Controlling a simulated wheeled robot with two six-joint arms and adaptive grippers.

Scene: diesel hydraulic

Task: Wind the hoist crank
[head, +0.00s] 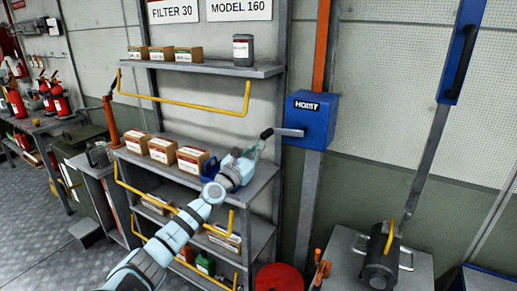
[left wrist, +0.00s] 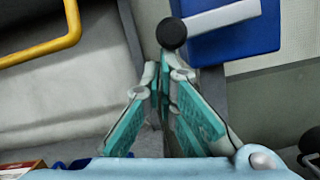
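The blue hoist box (head: 312,118), labelled HOIST, is mounted on a grey post in the head view. A grey crank arm (head: 290,132) sticks out from its left side and ends in a dark knob (head: 267,133). In the left wrist view, the round black knob (left wrist: 172,33) and crank arm (left wrist: 225,16) lie just beyond the fingertips, with part of the blue box (left wrist: 235,38) behind. My left gripper (head: 256,149) is just below the knob, fingers pointing up toward it. My right gripper is not in view.
A grey shelf unit (head: 215,67) with yellow rails and several boxes stands behind and left of my left arm. A blue bin (head: 209,170) sits near the gripper. A red drum (head: 280,279) is below the hoist post. A motor-like cylinder (head: 381,262) stands on a bench at right.

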